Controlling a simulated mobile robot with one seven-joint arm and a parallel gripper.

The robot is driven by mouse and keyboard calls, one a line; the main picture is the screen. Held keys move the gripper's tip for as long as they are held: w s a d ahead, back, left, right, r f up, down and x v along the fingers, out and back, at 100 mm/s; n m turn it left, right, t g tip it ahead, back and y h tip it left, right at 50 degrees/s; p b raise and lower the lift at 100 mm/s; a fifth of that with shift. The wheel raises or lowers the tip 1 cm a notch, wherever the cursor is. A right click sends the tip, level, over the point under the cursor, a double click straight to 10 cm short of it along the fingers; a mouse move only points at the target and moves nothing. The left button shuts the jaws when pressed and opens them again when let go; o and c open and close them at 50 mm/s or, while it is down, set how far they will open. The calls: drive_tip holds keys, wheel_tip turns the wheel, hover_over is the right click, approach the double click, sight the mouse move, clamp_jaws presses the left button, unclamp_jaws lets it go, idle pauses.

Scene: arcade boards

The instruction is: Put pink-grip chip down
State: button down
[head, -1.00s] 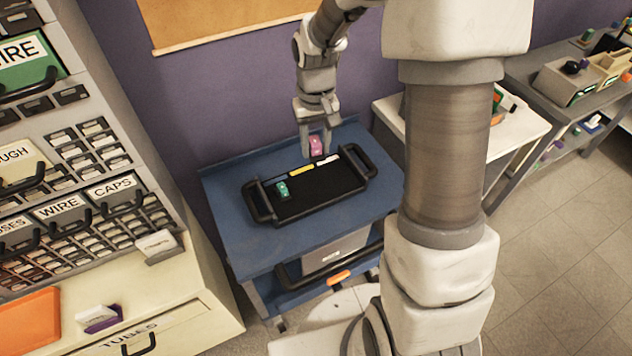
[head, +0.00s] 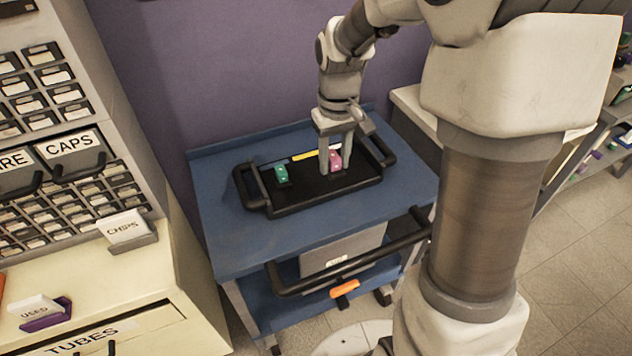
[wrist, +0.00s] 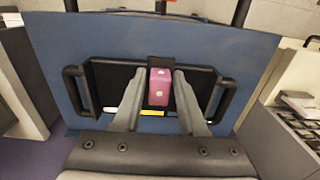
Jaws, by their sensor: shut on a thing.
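The pink-grip chip (head: 335,160) is between the two fingers of my gripper (head: 335,168), low over the right half of the black tray (head: 306,187). In the wrist view, the chip (wrist: 159,88) sits between the fingertips with a black part at its far end. My gripper is shut on it. The fingers partly hide it in the head view, and I cannot tell whether its underside touches the tray. A teal-grip chip (head: 282,173) with a black base stands on the left part of the tray.
The tray has raised handles at both ends and lies on a blue cart (head: 225,235). A yellow strip (head: 304,155) lies along the tray's back edge. A drawer cabinet (head: 150,275) stands at the left. Bare tray surface lies between the two chips.

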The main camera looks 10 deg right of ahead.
drive_tip(key=b, duration=0.2)
hover_over(317, 172)
wheel_tip(317, 172, down, 7)
drive_tip(key=shift+s+f, duration=0.1)
drive_tip(key=shift+f, duration=2)
drive_tip(key=shift+f+b, duration=0.1)
drive_tip(key=shift+b, duration=0.2)
drive_tip(key=shift+f, duration=0.1)
drive_tip(key=shift+c, duration=2.3)
unclamp_jaws()
